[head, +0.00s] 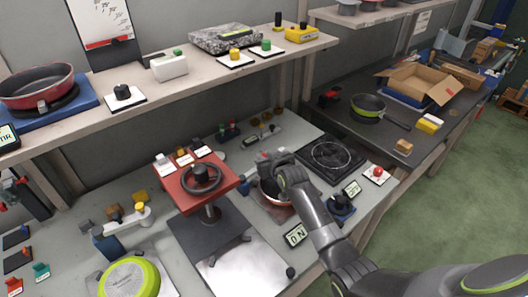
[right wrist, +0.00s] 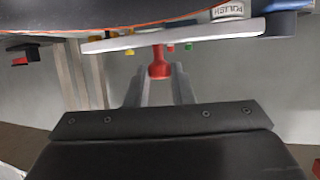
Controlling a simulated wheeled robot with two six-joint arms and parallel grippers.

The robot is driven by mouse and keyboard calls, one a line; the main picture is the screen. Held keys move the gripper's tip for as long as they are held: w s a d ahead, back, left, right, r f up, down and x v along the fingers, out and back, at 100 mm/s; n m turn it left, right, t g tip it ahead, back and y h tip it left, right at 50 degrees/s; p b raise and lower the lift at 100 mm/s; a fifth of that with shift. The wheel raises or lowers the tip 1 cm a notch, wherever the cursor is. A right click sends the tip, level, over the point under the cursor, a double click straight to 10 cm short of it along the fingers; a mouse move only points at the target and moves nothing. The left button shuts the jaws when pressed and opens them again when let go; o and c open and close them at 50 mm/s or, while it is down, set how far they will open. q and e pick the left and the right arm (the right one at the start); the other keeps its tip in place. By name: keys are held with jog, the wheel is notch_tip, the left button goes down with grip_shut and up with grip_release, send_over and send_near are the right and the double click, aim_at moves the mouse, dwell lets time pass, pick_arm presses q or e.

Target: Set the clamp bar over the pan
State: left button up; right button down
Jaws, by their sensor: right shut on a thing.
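My right gripper (head: 268,160) is over the middle of the bench, above a dark pan (head: 268,190) with a reddish rim, which it partly covers. In the right wrist view the gripper (right wrist: 158,82) is shut on a red knob (right wrist: 159,62) of a pale clamp bar (right wrist: 190,37). The bar's right end meets a blue round part (right wrist: 285,23). A dark surface with an orange rim (right wrist: 60,16), seemingly the pan, lies close to the bar. Whether bar and pan touch, I cannot tell. My left gripper is not in view.
A red press with a black wheel (head: 202,178) stands left of the pan. A black hotplate (head: 330,154) lies behind it on the right, and a blue base with a black knob (head: 341,205) stands at the right. A lime pan (head: 129,278) lies at the front left.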

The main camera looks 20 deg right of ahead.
jog(key=shift+s+r+m+h+p, duration=0.15)
jog(key=shift+s+m+h+p, duration=0.2)
jog(key=shift+s+m+h, duration=0.25)
jog(key=shift+s+d+m+h, duration=0.15)
jog(key=shift+s+m+h, duration=0.15)
jog(key=shift+m+h, duration=0.4)
jog(key=shift+s+f+m+h+b, duration=0.3)
jog(key=shift+s+m+h+b, duration=0.3)
jog(key=shift+h+b, duration=0.25)
jog(key=shift+s+r+m+g+h+b, duration=0.1)
jog(key=shift+s+m+g+h+b, duration=0.4)
jog(key=shift+s+m+h+b, duration=0.7)
jog(key=shift+w, duration=0.25)
jog(key=c, duration=1.3)
grip_release()
jog(key=shift+o, duration=0.2)
jog(key=shift+h, duration=0.25)
